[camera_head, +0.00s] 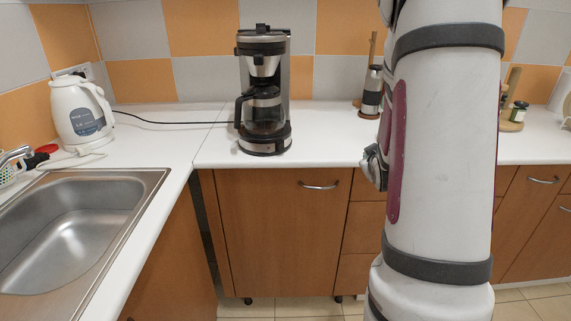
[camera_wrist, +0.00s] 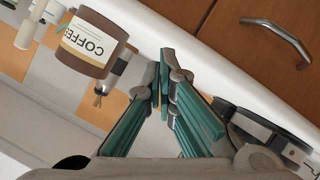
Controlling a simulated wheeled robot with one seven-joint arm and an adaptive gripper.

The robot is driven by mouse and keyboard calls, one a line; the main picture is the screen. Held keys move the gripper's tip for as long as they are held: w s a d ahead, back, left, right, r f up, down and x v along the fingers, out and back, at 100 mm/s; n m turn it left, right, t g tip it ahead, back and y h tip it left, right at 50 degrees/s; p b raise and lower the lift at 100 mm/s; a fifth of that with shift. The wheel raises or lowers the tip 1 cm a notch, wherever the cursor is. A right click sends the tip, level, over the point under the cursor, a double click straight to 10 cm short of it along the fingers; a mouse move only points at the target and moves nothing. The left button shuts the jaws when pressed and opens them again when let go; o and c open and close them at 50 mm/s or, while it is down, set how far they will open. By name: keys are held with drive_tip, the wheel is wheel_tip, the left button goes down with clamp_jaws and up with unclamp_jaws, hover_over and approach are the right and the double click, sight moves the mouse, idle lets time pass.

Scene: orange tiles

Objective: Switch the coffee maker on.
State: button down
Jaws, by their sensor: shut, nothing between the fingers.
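The coffee maker (camera_head: 265,140), black and silver with a glass jug in it, stands upright on the white counter. Its switch is too small to make out. My gripper (camera_wrist: 164,88) shows in the wrist view with its teal fingers together at the tips and nothing between them. In the head view my arm hides most of the gripper; only a small grey part shows at the arm's left edge, to the right of the coffee maker and apart from it. A dark rounded shape with a silver band at the wrist view's lower right looks like the coffee maker's base.
A white kettle (camera_head: 82,112) stands left, by the steel sink (camera_head: 72,235). A coffee jar (camera_wrist: 94,42) shows in the wrist view, beyond the fingers. A grinder-like item (camera_head: 372,92) stands right of the coffee maker. The counter between them is clear. Cabinet handles (camera_head: 320,186) stick out below.

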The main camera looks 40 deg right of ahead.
drive_tip(key=w+a+n+t+y+b, duration=0.35)
drive_tip(key=a+n, duration=0.35)
drive_tip(key=n, duration=0.4)
drive_tip(key=n+t+y+b, duration=0.1)
drive_tip(key=n+t+y, duration=0.4)
drive_tip(key=n, duration=0.4)
approach(287, 160)
drive_tip(key=s+r+g, duration=0.2)
drive_tip(key=s+r, duration=0.2)
drive_tip(key=s, duration=0.1)
drive_tip(key=shift+w+f+t+y, duration=0.15)
drive_tip(key=shift+w+t+y, duration=0.1)
drive_tip(key=shift+y, duration=0.1)
drive_tip(key=w, duration=0.4)
drive_tip(key=w+f+b, duration=0.1)
drive_tip(key=w, duration=0.9)
drive_tip(key=shift+d+f, duration=0.15)
drive_tip(key=shift+f, duration=0.25)
drive_tip(key=shift+f+b, duration=0.1)
drive_tip(key=shift+b, duration=0.4)
drive_tip(key=shift+w+f+t+b, duration=0.15)
drive_tip(key=shift+w+t+b, duration=0.2)
drive_tip(key=shift+b, duration=0.85)
drive_tip(key=shift+s, duration=0.1)
